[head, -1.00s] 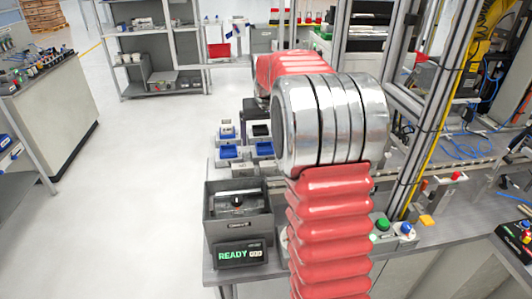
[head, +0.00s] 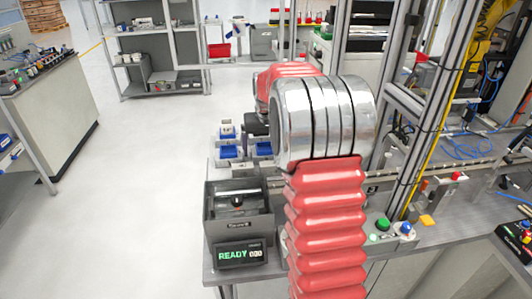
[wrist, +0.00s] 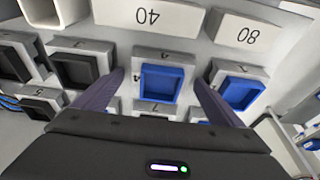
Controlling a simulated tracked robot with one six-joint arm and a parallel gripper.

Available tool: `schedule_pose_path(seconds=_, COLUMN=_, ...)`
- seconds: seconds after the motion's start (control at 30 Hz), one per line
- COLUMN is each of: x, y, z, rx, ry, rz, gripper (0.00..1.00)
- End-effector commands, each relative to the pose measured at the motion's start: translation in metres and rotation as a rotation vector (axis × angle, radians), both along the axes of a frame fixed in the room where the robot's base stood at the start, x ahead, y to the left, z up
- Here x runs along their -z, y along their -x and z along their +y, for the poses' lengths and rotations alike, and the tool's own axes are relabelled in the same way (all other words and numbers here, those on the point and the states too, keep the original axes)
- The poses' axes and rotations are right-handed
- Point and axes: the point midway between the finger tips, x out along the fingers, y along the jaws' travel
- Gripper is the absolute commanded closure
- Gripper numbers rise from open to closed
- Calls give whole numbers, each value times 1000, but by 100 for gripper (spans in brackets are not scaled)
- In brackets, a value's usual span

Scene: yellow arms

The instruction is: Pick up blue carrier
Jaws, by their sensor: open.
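A blue carrier (wrist: 162,82) sits in a grey numbered holder near the middle of the wrist view. My gripper (wrist: 159,77) is open, with one dark finger on each side of this carrier and nothing held. I cannot tell how high the fingertips are above the holders. A second blue carrier (wrist: 240,91) sits in a holder to the right, just beyond the right finger. In the head view, blue carriers (head: 229,152) show on the bench left of my arm, which hides most of the gripper.
Black carriers (wrist: 75,70) sit in holders to the left. White blocks marked 40 (wrist: 148,16) and 80 (wrist: 247,31) stand behind the holders. A grey box with a READY display (head: 239,254) stands at the bench's front left. Metal posts (head: 432,110) rise right of my arm.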

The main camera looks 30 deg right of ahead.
Motion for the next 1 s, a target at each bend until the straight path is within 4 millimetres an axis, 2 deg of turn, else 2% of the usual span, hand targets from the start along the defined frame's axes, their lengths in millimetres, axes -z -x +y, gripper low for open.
schedule_pose_path(seconds=0.27, x=0, y=0, z=0, rx=0, ry=0, rz=0, gripper=9)
schedule_pose_path(seconds=1.0, x=0, y=0, z=0, rx=1, ry=0, rz=0, gripper=61)
